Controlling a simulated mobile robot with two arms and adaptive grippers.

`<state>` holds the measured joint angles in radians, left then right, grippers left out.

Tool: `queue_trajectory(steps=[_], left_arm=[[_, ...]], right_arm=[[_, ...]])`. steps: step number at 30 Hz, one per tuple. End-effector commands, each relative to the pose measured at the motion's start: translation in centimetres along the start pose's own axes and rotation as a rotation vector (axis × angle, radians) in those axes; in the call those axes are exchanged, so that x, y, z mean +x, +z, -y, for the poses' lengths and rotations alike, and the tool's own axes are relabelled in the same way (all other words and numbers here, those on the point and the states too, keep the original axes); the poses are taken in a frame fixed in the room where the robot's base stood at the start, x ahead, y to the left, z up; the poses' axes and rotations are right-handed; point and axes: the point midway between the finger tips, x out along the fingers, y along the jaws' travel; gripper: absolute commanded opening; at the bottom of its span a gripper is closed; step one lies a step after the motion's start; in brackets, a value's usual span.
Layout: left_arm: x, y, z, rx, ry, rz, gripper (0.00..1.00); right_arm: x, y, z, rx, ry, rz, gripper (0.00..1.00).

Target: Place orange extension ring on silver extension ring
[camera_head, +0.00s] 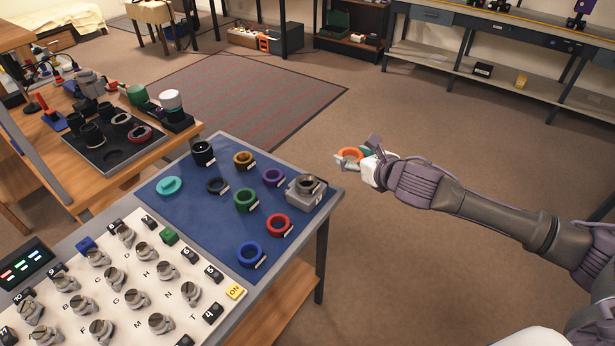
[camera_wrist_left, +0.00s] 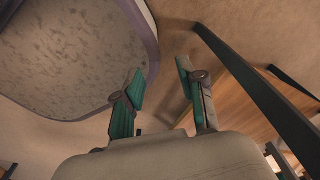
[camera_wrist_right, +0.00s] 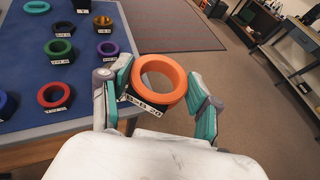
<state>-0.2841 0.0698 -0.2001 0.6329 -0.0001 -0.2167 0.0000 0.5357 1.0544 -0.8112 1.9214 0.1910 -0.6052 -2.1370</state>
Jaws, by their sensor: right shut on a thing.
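The orange extension ring (camera_wrist_right: 178,95) sits between the fingertips of my right gripper (camera_wrist_right: 160,96), with a dark labelled band below its orange rim. In the head view the ring (camera_head: 350,153) is held in the air beyond the right edge of the table. My right gripper (camera_head: 362,160) is shut on it. A silver-grey ring (camera_head: 308,184) rests on a grey block (camera_head: 304,202) at the mat's right corner, apart from the orange ring; it appears to be the silver extension ring. My left gripper (camera_wrist_left: 165,92) is open and empty in its wrist view, and out of the head view.
The blue mat (camera_head: 215,220) holds several coloured rings, including green (camera_head: 245,200), red (camera_head: 279,225) and purple (camera_head: 273,177). A white board (camera_head: 75,290) with knobs lies at the front left. A wooden table (camera_head: 165,147) with a dark tray stands behind. Floor is open right of the mat table.

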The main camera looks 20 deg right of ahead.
Motion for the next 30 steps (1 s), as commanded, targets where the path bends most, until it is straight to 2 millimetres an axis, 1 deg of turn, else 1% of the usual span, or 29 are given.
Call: queue_trajectory(steps=[2,4,10,12,15,20,26,30], left_arm=[[-0.1,-0.2,-0.1,0.000,0.002,-0.001,0.40],[-0.2,0.2,-0.1,0.000,0.001,0.005,0.40],[-0.6,2.8,0.3,0.004,-0.003,0.044,0.40],[-0.6,3.3,0.5,0.005,-0.005,0.052,0.40],[-0.6,3.4,0.5,0.005,-0.006,0.053,0.40],[-0.6,2.8,0.6,0.005,-0.007,0.044,0.40],[-0.6,1.7,0.7,0.005,-0.008,0.027,0.40],[-0.6,1.6,0.7,0.004,-0.008,0.025,0.40]], right_arm=[[1.2,-0.2,-0.8,0.006,0.007,0.001,0.26],[2.6,-0.6,-1.9,0.008,0.008,-0.001,0.26],[7.0,-1.8,-4.8,0.007,0.007,-0.001,0.26],[8.3,-2.1,-5.6,0.005,0.006,-0.001,0.26],[9.8,-2.5,-6.5,0.005,0.005,0.000,0.26],[10.8,-2.9,-7.0,0.002,0.003,-0.001,0.26],[11.8,-5.7,-7.1,0.004,0.004,-0.005,0.26],[12.2,-6.6,-7.1,0.000,0.003,-0.002,0.26]])
